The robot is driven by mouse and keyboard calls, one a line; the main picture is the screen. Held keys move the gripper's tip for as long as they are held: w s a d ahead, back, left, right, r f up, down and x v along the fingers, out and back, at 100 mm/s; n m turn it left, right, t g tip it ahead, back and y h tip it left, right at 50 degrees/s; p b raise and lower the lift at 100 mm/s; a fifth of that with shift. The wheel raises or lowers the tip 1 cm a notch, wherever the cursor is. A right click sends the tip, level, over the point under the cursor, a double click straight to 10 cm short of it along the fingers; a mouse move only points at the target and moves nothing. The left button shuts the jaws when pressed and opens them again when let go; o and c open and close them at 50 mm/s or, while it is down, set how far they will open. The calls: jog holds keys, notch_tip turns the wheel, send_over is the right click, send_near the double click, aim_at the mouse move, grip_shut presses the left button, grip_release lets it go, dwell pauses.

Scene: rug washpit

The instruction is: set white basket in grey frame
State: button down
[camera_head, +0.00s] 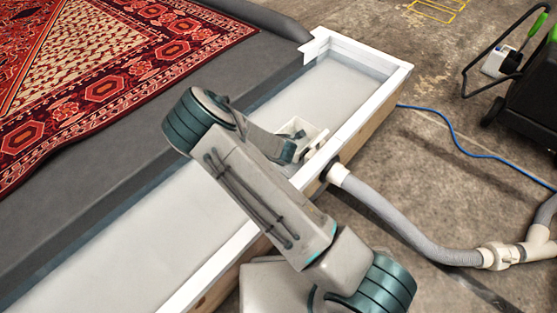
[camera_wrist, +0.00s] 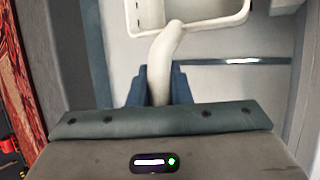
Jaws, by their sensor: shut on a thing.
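The white basket (camera_head: 297,128) is at the right end of the long trough in the head view, partly hidden by my arm. In the wrist view, the open basket (camera_wrist: 190,34) shows at the top, cut off by the picture edge. Its curved white handle (camera_wrist: 163,55) runs down between the blue fingers of my gripper (camera_wrist: 158,88), which is shut on it. I cannot tell whether the basket hangs clear or touches anything below. I cannot make out the grey frame for certain in either view.
The trough has a white rim (camera_head: 373,97) and a pale floor. A grey ledge with a red patterned rug (camera_head: 120,60) lies to the left. A grey hose (camera_head: 390,212), a blue cable (camera_head: 455,140) and a black-and-green machine (camera_head: 525,105) are to the right.

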jog(key=shift+f+b, duration=0.9)
jog(key=shift+f, duration=1.45)
jog(key=shift+f, duration=0.15)
jog(key=c, duration=1.3)
grip_release()
